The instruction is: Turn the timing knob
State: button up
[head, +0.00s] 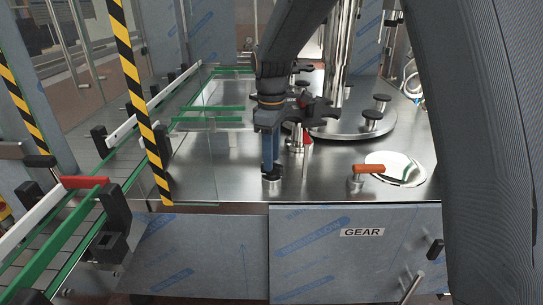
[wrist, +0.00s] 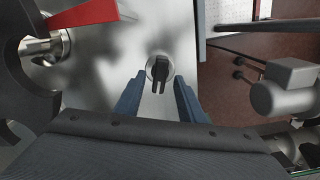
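A small dark knob (wrist: 160,72) with a raised grip bar stands on a round metal base on the steel machine top. In the wrist view it lies between and just beyond the fingertips. In the head view its round base (head: 272,179) shows near the front edge of the top, right below my gripper (head: 271,172). No timing label is readable on it. My gripper's two blue fingers (wrist: 158,84) are apart, one on each side of the knob, with gaps visible. The gripper points down. I cannot tell whether the fingertips reach the knob's height.
A dark star wheel (head: 318,108) and red handle (wrist: 90,17) are close beside the gripper. An orange-handled lever (head: 368,169) stands to the right. A striped post (head: 140,100) and green-railed conveyor (head: 75,235) are left. A GEAR panel (head: 361,232) is below.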

jog(key=shift+f, duration=0.75)
grip_shut()
jog(key=shift+m, duration=0.4)
jog(key=m+p, duration=0.1)
jog(key=m, duration=0.2)
jog(key=shift+r, duration=0.1)
jog(key=m+p, duration=0.1)
jog(key=m, duration=0.2)
jog(key=shift+m, duration=0.3)
jog(key=m+p, duration=0.1)
jog(key=m, duration=0.5)
jog(key=shift+m, duration=0.4)
